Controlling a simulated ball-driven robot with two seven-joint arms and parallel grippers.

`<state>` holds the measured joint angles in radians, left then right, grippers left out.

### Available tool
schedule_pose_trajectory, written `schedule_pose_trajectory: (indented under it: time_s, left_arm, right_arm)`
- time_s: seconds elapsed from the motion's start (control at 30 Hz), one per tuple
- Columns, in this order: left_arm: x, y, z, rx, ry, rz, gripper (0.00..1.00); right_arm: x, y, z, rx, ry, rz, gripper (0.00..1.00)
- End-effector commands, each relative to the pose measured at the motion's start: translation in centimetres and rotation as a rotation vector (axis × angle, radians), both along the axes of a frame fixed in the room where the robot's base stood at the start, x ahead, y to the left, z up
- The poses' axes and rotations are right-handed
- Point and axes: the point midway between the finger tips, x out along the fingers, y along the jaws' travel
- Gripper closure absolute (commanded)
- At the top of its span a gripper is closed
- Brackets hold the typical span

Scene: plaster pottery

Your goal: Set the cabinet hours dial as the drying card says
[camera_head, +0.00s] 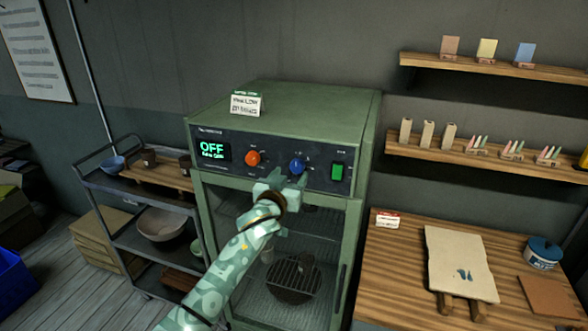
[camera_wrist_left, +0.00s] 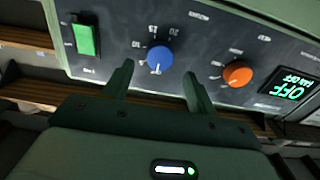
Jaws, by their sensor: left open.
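The green drying cabinet (camera_head: 300,107) stands in the middle of the head view. Its dark panel has a display (camera_head: 211,150) with OFF in green, an orange knob (camera_head: 253,158), a blue knob (camera_head: 297,166) and a green switch (camera_head: 337,171). My left gripper (camera_head: 284,184) is open in front of the panel, just below the blue knob. In the left wrist view the blue knob (camera_wrist_left: 160,58) lies ahead between the open fingertips, apart from them; the picture is upside down. The drying card (camera_head: 246,103) stands on top of the cabinet, its print too small to read surely. My right gripper is out of view.
A cart (camera_head: 136,235) with bowls stands left of the cabinet. A wooden table (camera_head: 395,284) with a pale slab (camera_head: 460,260) and a blue tub (camera_head: 542,254) is at the right. Wall shelves (camera_head: 470,152) hold small pieces. The cabinet's glass door is below the panel.

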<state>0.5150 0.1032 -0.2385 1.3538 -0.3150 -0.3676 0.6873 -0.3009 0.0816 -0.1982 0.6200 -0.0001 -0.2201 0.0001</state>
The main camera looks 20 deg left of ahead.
Motion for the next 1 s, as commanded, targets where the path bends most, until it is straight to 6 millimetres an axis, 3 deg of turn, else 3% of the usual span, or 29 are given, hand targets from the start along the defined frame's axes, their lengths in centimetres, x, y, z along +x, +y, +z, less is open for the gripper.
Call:
schedule_pose_trajectory:
  time_s: [0.1,0.23,0.63,0.8,1.0]
  left_arm:
    - [2.0,-0.1,0.0,-0.002,0.000,0.000,0.42]
    - [3.3,-0.1,-0.1,-0.001,0.001,0.000,0.42]
    - [4.0,-0.1,-0.1,-0.001,0.000,-0.001,0.42]
    - [4.0,-0.1,-0.1,-0.001,0.001,-0.001,0.86]
    - [4.0,-0.2,-0.1,0.005,0.001,-0.001,0.86]
  right_arm:
    - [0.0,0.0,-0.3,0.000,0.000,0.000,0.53]
    - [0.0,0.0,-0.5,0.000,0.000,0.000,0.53]
    - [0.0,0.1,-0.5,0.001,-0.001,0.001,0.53]
    - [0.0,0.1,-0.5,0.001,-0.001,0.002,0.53]
    - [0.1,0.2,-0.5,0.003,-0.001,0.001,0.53]
